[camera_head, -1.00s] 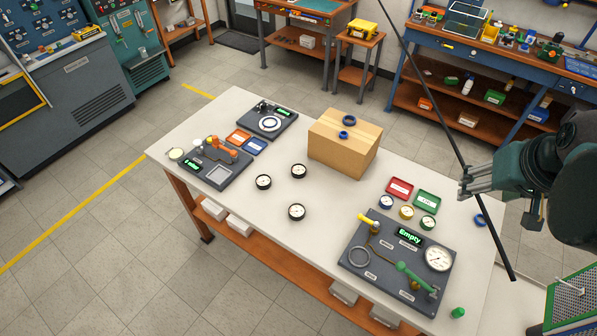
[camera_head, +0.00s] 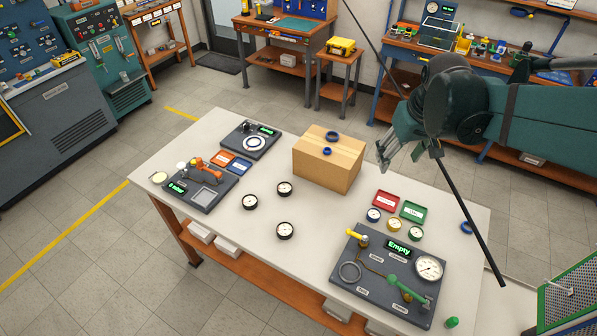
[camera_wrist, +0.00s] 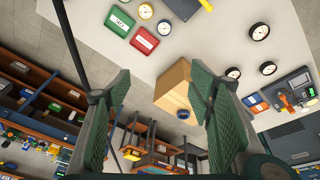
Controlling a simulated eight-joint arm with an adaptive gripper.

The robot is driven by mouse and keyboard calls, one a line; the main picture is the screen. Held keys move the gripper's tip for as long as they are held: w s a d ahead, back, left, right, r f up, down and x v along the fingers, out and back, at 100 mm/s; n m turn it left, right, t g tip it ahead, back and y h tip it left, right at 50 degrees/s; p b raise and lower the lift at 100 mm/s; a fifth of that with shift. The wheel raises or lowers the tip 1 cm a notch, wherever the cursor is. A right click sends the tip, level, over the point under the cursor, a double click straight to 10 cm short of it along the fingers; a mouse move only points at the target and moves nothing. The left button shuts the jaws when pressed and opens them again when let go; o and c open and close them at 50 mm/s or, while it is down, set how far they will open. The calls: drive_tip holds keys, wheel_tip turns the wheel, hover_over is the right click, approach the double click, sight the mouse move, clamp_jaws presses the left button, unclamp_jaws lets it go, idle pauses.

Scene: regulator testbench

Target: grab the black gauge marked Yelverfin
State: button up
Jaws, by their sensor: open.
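Three black-rimmed gauges with white faces lie loose on the middle of the white table: a left one (camera_head: 250,202), a far one (camera_head: 284,188) and a near one (camera_head: 285,230). Their lettering is too small to read, so I cannot tell which is marked Yelverfin. They also show at the upper right of the wrist view, as one gauge (camera_wrist: 260,32), another (camera_wrist: 267,68) and a third (camera_wrist: 233,73). My gripper (camera_head: 386,152) is open and empty, raised right of the cardboard box and well apart from the gauges. Its spread fingers (camera_wrist: 162,85) frame the wrist view.
The cardboard box (camera_head: 322,170), with blue rings on top, stands between my gripper and the gauges. Blue, yellow and green gauges (camera_head: 394,224) lie by a red tray (camera_head: 386,202) and a green tray (camera_head: 412,212). The "Empty" panel (camera_head: 375,285) is at front right.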

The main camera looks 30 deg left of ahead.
drive_tip(key=w+a+f+n+g, duration=0.15)
drive_tip(key=a+f, duration=0.25)
drive_tip(key=a, duration=0.6)
drive_tip(key=n+g+h, duration=0.1)
drive_tip(key=n+g, duration=0.1)
drive_tip(key=n, duration=0.3)
hover_over(285, 187)
drive_tip(key=shift+t, duration=0.25)
drive_tip(key=f, duration=2)
drive_tip(key=shift+d, duration=0.4)
drive_tip(key=shift+s+a+f+n, duration=0.1)
drive_tip(key=shift+a+f+n, duration=0.15)
drive_tip(key=shift+f, duration=1.3)
drive_tip(key=shift+f, duration=0.15)
drive_tip(key=shift+a+f, duration=0.1)
drive_tip(key=shift+f, duration=2.35)
